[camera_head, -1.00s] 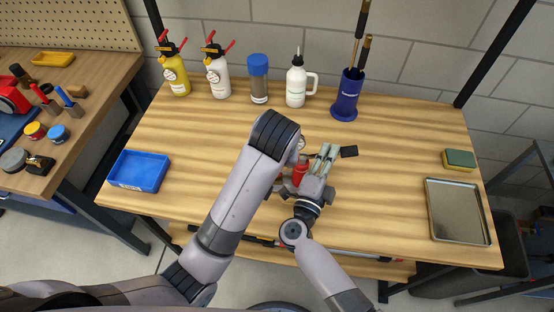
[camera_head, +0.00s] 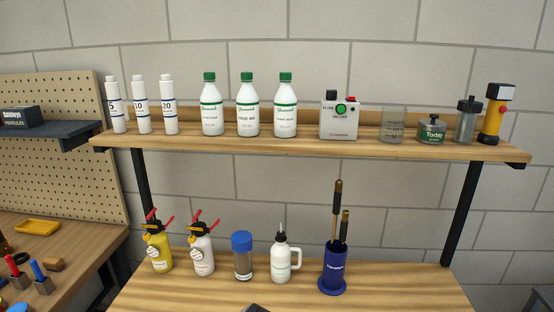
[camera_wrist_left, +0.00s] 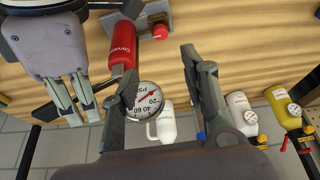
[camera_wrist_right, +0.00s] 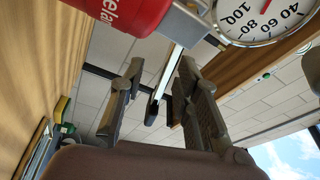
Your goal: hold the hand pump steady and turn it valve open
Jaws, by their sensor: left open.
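The hand pump has a red body (camera_wrist_left: 122,45) and a round white PSI gauge (camera_wrist_left: 149,101), seen in the left wrist view. A grey block with a red knob (camera_wrist_left: 159,31) is beside the body. In the right wrist view the red body (camera_wrist_right: 125,12) and gauge (camera_wrist_right: 262,18) are close at the top. My left gripper (camera_wrist_left: 163,65) is open, its fingers apart, with the gauge in view between them. My right gripper (camera_wrist_right: 160,64) has its fingers apart around the line of the pump's metal bar and black handle (camera_wrist_right: 156,105); I see no clear contact. The head view shows neither gripper clearly.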

